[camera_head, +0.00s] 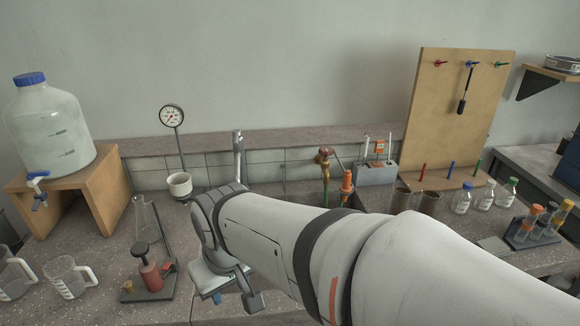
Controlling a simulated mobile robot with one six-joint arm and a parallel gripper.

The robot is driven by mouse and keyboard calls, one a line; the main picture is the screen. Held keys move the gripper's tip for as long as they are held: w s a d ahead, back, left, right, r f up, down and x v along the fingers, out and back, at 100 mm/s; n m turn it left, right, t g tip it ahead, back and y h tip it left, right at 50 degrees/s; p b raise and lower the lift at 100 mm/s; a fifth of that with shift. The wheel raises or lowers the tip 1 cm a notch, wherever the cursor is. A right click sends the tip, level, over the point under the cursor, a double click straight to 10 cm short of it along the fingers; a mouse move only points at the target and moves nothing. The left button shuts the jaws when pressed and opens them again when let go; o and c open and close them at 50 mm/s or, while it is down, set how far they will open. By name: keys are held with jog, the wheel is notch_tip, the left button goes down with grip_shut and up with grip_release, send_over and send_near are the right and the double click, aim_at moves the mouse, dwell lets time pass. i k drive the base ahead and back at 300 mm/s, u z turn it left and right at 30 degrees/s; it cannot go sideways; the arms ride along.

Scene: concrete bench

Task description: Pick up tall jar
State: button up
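I cannot make out for certain which thing is the tall jar. Two brown cylindrical vessels (430,203) stand side by side right of centre, behind my arm. A tall clear glass vessel (146,222) stands on the bench at left, its lower part overlapped by a small stand. My arm reaches in from the lower right, and my gripper (230,290) is at its end, low in the middle over the front of the bench. Its fingers are mostly hidden, so its opening and anything between them cannot be judged.
A large carboy (52,125) with a blue cap sits on a wooden stand (112,188) at left. Measuring jugs (72,277) and a red device (151,276) are at front left. A pegboard (440,110), capped bottles (485,196) and a tube rack (535,232) are at right.

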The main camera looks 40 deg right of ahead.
aim_at(400, 201)
jog(key=u, duration=0.05)
jog(key=k, duration=1)
jog(key=z, duration=1.5)
jog(key=i, duration=1.05)
jog(key=u, duration=0.8)
jog(key=k, duration=0.75)
jog(key=u, duration=0.05)
